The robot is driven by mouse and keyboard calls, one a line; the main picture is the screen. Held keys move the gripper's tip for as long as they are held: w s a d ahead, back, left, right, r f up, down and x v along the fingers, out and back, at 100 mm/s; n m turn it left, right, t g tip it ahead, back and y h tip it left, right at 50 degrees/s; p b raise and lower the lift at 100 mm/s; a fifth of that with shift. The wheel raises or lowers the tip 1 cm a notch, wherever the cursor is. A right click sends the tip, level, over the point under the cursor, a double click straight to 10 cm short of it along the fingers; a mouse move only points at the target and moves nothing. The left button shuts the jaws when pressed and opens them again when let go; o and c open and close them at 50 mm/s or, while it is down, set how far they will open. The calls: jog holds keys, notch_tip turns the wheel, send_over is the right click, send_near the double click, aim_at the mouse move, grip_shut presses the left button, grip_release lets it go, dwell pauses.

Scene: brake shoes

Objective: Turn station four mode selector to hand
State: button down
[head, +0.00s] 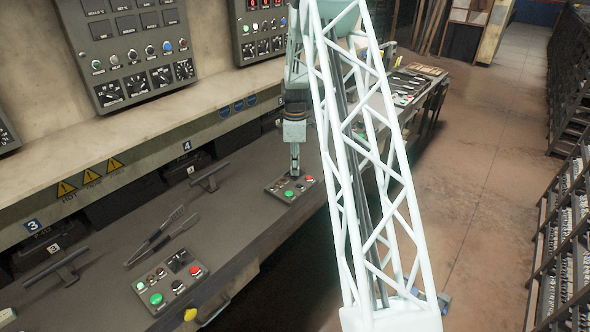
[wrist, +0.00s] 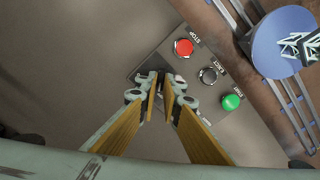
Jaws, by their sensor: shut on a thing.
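The station four control panel (head: 279,192) is a small grey plate on the bench, to the right of the blue number 4 sign (head: 187,146). My gripper (head: 295,174) points down onto it. In the wrist view the panel (wrist: 205,97) carries a red stop button (wrist: 184,47), a black button (wrist: 208,75) and a green button (wrist: 231,102). My gripper's fingertips (wrist: 160,88) are close together at the panel's left part, shut on the mode selector. The fingers hide the selector, so its pointer position cannot be read.
A similar station three panel (head: 171,283) sits nearer on the bench. In the wrist view a round blue object (wrist: 283,42) is beyond the bench edge.

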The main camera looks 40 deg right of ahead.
jog(key=shift+m, duration=0.4)
jog(key=m+b, duration=0.1)
jog(key=m, duration=0.2)
jog(key=shift+d+m+b, duration=0.15)
jog(key=shift+m+b, duration=0.15)
jog(key=shift+m, duration=1.5)
jog(key=c, duration=2.8)
grip_release()
jog(key=shift+w+r, duration=0.1)
jog(key=shift+r, duration=0.05)
